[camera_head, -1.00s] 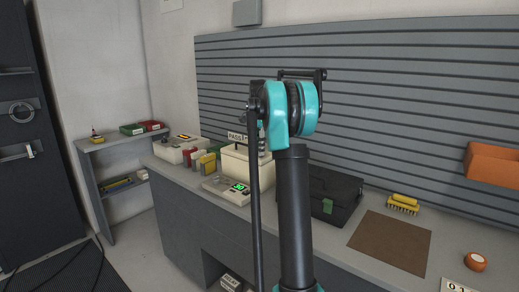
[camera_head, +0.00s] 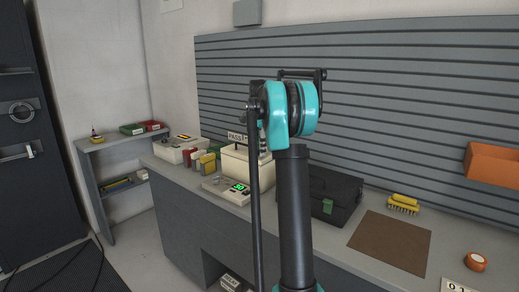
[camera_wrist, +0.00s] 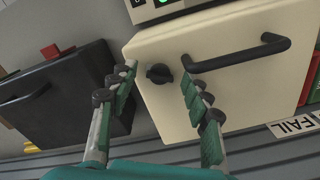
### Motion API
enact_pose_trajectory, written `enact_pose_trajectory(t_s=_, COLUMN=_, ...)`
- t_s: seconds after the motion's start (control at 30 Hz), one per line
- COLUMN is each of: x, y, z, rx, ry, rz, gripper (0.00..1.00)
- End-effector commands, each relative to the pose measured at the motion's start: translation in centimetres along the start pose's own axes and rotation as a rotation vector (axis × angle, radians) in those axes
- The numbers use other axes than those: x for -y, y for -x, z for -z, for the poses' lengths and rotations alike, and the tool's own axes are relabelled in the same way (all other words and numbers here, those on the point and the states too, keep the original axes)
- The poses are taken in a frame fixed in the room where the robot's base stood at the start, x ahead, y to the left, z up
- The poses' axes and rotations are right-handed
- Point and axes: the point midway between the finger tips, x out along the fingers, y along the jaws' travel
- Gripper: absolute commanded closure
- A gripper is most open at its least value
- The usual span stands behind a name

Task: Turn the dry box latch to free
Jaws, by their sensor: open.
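My gripper (camera_wrist: 158,77) is open, with one green-padded finger on each side of the knob. A gap shows between the knob and each finger in the picture; I cannot tell the depth. In the head view the cream box (camera_head: 235,165) stands on the bench, partly behind my arm, and the knob is hidden.
A black case (camera_head: 338,195) stands beside the cream box and shows left in the wrist view (camera_wrist: 60,95). A meter with a lit green display (camera_head: 237,188) lies close in front. A FAIL sign (camera_wrist: 295,125) is beside the box. A brown mat (camera_head: 390,242) lies bare at the right.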

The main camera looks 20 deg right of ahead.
Motion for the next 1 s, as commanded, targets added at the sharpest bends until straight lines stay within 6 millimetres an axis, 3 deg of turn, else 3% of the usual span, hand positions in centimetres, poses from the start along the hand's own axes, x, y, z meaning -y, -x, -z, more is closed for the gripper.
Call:
enact_pose_trajectory(t_s=0.27, x=0.0, y=1.8, z=0.0, rx=0.000, ry=0.000, rz=0.000, gripper=0.51)
enact_pose_trajectory(t_s=0.7, x=0.1, y=10.0, z=0.0, rx=0.000, ry=0.000, rz=0.000, gripper=0.51)
enact_pose_trajectory(t_s=1.0, x=0.0, y=12.0, z=0.0, rx=0.000, ry=0.000, rz=0.000, gripper=0.51)
